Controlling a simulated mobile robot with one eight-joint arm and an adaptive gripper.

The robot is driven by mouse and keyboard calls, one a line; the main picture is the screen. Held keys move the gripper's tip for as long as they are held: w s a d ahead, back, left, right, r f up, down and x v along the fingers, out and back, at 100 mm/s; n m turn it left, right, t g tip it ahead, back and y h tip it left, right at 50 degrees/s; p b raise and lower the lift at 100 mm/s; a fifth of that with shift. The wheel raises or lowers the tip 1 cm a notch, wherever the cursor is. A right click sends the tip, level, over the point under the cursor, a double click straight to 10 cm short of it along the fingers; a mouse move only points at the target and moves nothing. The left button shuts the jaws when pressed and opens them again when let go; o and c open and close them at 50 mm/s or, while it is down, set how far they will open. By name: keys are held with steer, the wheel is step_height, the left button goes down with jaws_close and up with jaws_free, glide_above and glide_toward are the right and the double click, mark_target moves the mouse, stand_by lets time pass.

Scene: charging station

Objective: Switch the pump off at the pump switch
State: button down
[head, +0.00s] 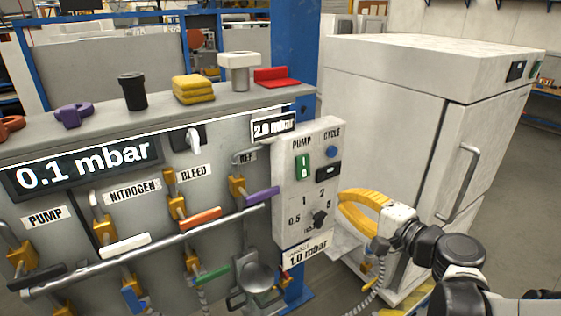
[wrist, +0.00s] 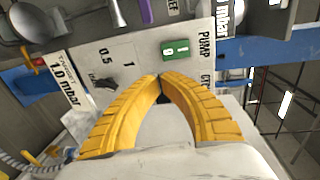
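The pump switch (head: 303,167) is a green rocker marked I and 0, below the PUMP label on a white control box (head: 283,222). In the wrist view the green switch (wrist: 175,49) lies just beyond my fingertips. Which side is pressed in I cannot tell. My gripper (head: 341,200) has yellow curved fingers and is right of the box, lower than the switch. In the wrist view its fingertips (wrist: 160,78) meet with nothing between them. I see no contact with the switch.
The black CYCLE rocker (head: 328,171), a blue button (head: 333,152) and a dial (head: 320,219) share the box. A panel with valve levers and a 0.1 mbar display (head: 82,168) stands left. A white cabinet (head: 400,130) stands behind my gripper.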

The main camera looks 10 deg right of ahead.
mark_target(303, 167)
steer(key=b+x, duration=0.2)
steer(key=x, duration=1)
steer(key=shift+s, duration=0.1)
